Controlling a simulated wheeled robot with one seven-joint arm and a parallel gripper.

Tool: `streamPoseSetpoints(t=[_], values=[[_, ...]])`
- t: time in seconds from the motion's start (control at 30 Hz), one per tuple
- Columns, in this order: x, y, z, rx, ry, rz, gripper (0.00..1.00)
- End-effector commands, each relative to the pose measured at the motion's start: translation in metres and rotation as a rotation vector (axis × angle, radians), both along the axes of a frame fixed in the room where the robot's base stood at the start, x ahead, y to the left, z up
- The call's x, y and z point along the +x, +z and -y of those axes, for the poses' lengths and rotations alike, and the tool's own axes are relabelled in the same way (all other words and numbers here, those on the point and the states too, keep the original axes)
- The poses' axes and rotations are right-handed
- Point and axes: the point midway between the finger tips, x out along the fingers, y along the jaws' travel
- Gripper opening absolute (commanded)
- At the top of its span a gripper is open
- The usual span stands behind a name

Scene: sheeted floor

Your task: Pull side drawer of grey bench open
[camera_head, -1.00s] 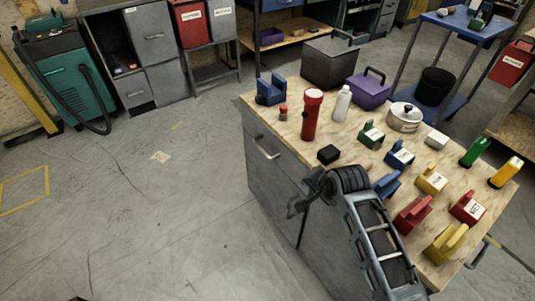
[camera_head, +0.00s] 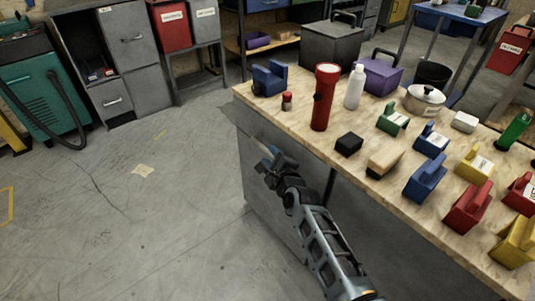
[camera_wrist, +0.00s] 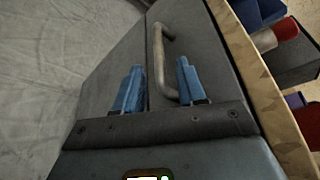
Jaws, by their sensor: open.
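The grey bench (camera_head: 285,205) has a wooden top and a grey side drawer (camera_head: 250,128) just under it. In the wrist view the drawer front (camera_wrist: 115,60) carries a metal bar handle (camera_wrist: 158,45). My gripper (camera_head: 269,158) is at the drawer front in the head view, where it hides the handle. In the wrist view my gripper (camera_wrist: 160,63) is open, with a blue finger on each side of the handle. I cannot tell whether either finger touches it. The drawer looks shut.
The bench top (camera_head: 300,110) holds a red flashlight (camera_head: 323,97), a white bottle (camera_head: 355,87), a black block (camera_head: 349,144) and several coloured blocks. Grey cabinets (camera_head: 125,45) and a green machine (camera_head: 35,90) stand behind.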

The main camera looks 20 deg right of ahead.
Motion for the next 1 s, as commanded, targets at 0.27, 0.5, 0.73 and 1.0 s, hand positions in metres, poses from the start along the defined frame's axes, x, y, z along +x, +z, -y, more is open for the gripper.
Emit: streamPoseSetpoints(t=[0.27, 0.5, 0.73, 1.0], values=[[0.039, -0.011, 0.002, 0.0, -0.001, 0.0, 0.4], [0.05, -0.012, 0.002, -0.002, 0.0, -0.001, 0.4], [0.05, -0.011, 0.001, -0.003, 0.0, -0.001, 0.39], [0.05, -0.011, 0.001, -0.003, 0.0, -0.001, 0.13]])
